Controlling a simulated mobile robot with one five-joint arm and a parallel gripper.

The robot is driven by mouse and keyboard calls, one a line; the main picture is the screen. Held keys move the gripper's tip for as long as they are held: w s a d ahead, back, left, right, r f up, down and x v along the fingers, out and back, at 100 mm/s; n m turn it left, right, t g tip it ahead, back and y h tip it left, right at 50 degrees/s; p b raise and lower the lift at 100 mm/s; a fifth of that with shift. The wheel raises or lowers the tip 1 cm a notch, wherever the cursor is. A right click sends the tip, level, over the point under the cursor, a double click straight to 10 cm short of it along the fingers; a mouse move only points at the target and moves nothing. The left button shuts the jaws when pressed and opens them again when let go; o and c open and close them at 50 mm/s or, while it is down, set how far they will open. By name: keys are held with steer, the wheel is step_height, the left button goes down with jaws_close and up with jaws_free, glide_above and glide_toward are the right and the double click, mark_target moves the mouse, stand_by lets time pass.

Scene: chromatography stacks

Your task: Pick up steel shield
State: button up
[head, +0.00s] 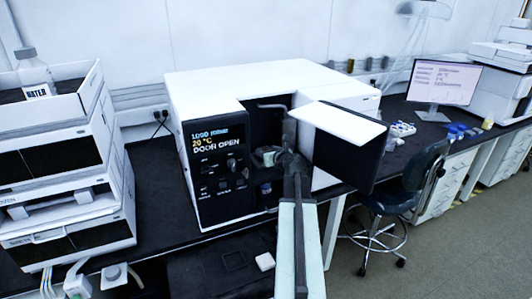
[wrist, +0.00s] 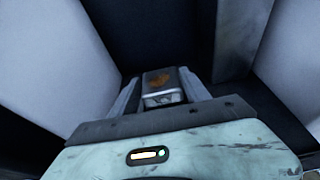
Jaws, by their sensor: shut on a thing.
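The steel shield (wrist: 163,82) shows in the wrist view as a small grey metal piece with an orange mark on its dark top face. My gripper (wrist: 158,76) is shut on it, with one finger at each side. In the head view my gripper (head: 284,160) reaches into the open compartment of the white instrument (head: 240,85), and the shield cannot be made out clearly there. Whether the shield touches the compartment floor is hidden.
The instrument's door (head: 345,150) stands open to the right of my arm. Its black front panel (head: 218,180) reads "DOOR OPEN" at left. A small dark-blue-capped item (head: 265,188) sits low in the compartment. White stacked modules (head: 65,190) stand at far left, a blue chair (head: 410,185) at right.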

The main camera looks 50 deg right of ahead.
step_height(320, 180, up, 3)
steer(key=shift+r+p, duration=0.1)
steer(key=shift+p, duration=1.05)
steer(key=s+d, duration=0.2)
steer(key=s, duration=1.4)
steer(key=shift+d+r, duration=0.2)
steer(key=shift+r, duration=0.05)
steer(key=shift+w, duration=0.1)
